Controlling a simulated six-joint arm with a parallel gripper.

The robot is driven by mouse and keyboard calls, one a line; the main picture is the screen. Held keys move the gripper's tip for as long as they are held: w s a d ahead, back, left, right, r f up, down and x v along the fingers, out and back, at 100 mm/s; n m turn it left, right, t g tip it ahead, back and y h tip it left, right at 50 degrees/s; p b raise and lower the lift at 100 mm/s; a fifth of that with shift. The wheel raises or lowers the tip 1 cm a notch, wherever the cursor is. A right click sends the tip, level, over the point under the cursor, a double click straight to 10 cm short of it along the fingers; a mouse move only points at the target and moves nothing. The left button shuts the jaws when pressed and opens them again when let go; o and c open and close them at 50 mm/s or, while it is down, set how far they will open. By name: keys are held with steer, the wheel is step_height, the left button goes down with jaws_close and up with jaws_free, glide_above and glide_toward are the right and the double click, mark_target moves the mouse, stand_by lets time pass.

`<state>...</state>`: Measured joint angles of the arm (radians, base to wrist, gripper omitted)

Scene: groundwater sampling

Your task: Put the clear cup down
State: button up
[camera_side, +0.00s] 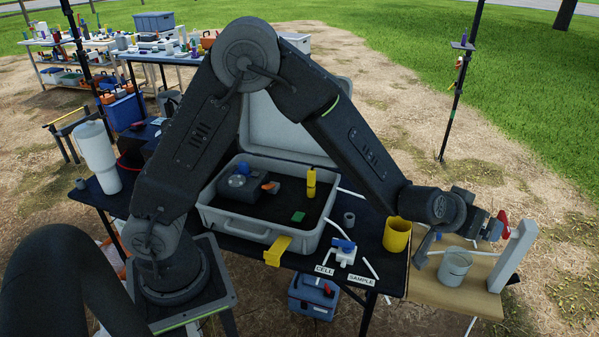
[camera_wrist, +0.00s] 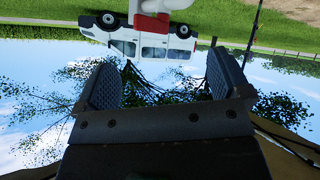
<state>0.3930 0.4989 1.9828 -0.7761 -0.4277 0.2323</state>
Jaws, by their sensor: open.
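The clear cup (camera_side: 455,270) shows in the side view at the lower right. It is greyish and see-through, and it stands upright on a tan board (camera_side: 425,292). My gripper (camera_side: 445,252) is just above and beside the cup. The side view does not show clearly whether a finger touches the cup. In the wrist view my gripper (camera_wrist: 165,82) has its two pads wide apart, with only background between them. The cup does not show in the wrist view.
A white post (camera_side: 513,257) with a red part (camera_side: 500,222) stands right of the cup, close to my gripper. A yellow cup (camera_side: 397,236) stands to the left on the dark table. Further left are a blue-and-white valve (camera_side: 343,250) and an open grey case (camera_side: 247,228).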

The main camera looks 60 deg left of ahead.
steer(key=s+a+r+m+g+h, duration=0.2)
steer(key=s+a+r, duration=0.4)
steer(key=s+r, duration=0.6)
steer(key=s+a+g, duration=0.1)
steer(key=s+a, duration=0.2)
steer(key=s, duration=0.3)
steer(key=s+a+g+y, duration=0.1)
steer(key=s+a, duration=0.2)
steer(key=s, duration=0.4)
steer(key=s+a+m+g+y, duration=0.1)
steer(key=s+a, duration=0.2)
steer(key=s, duration=0.4)
steer(key=shift+f+g, duration=0.4)
